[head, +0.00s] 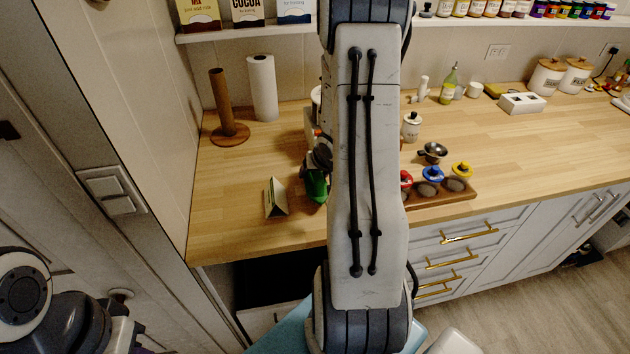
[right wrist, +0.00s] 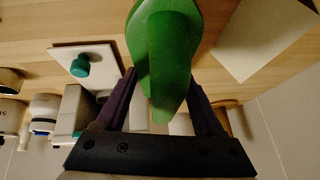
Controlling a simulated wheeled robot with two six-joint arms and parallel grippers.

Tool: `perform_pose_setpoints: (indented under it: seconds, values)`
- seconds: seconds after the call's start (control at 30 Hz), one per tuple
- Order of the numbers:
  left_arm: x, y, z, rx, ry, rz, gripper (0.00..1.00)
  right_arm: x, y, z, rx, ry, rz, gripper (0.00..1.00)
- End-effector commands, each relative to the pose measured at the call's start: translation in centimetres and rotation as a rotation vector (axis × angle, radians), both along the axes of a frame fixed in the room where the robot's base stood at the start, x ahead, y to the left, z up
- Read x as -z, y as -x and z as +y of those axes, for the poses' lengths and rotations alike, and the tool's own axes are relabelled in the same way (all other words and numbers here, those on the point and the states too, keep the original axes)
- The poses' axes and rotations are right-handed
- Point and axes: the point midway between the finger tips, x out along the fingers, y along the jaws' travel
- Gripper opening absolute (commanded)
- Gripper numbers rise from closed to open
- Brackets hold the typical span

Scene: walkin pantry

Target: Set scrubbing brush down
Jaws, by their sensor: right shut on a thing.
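The green scrubbing brush (right wrist: 165,60) fills the upper middle of the right wrist view, between the two dark fingers of my right gripper (right wrist: 163,85), which is shut on it. In the head view the brush (head: 316,188) shows as a green piece just left of my right arm, over the left part of the wooden counter. My right gripper (head: 318,160) is partly hidden there by the arm. I cannot tell whether the brush touches the counter. My left arm shows at the lower left, but its fingers are not visible.
A small folded card (head: 275,198) stands left of the brush. A wooden paper-towel holder (head: 222,105) and a white roll (head: 263,88) stand behind. A tray with colored-lid jars (head: 445,195) is to the right. Bare counter (head: 225,220) lies at the front left.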

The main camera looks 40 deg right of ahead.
Motion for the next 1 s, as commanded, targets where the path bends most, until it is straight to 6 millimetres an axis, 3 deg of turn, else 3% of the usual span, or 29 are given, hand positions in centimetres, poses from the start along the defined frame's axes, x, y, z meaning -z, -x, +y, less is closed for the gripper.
perform_pose_setpoints:
  seconds: [0.1,0.47,0.5,0.57,0.87,1.0]
  values:
    - [0.7,0.0,0.0,0.000,0.000,0.000,0.00,1.2,0.0,0.0,0.001,0.000,0.000,0.08]
    - [0.9,0.0,0.0,0.000,0.000,0.000,0.00,1.5,0.0,0.0,0.000,0.001,-0.001,0.08]
    - [0.8,0.0,0.0,0.000,0.000,0.000,0.00,1.4,0.0,0.0,0.000,0.001,-0.001,0.77]
    - [0.8,0.0,0.0,0.000,0.000,0.000,0.00,1.4,0.0,0.0,0.000,0.001,-0.001,0.99]
    - [0.7,0.0,0.0,0.000,0.000,0.000,0.00,1.2,0.0,0.0,0.000,0.001,-0.001,0.99]
    - [0.1,0.0,0.0,0.000,0.000,0.000,0.00,0.1,0.4,0.1,0.000,0.003,-0.002,0.99]
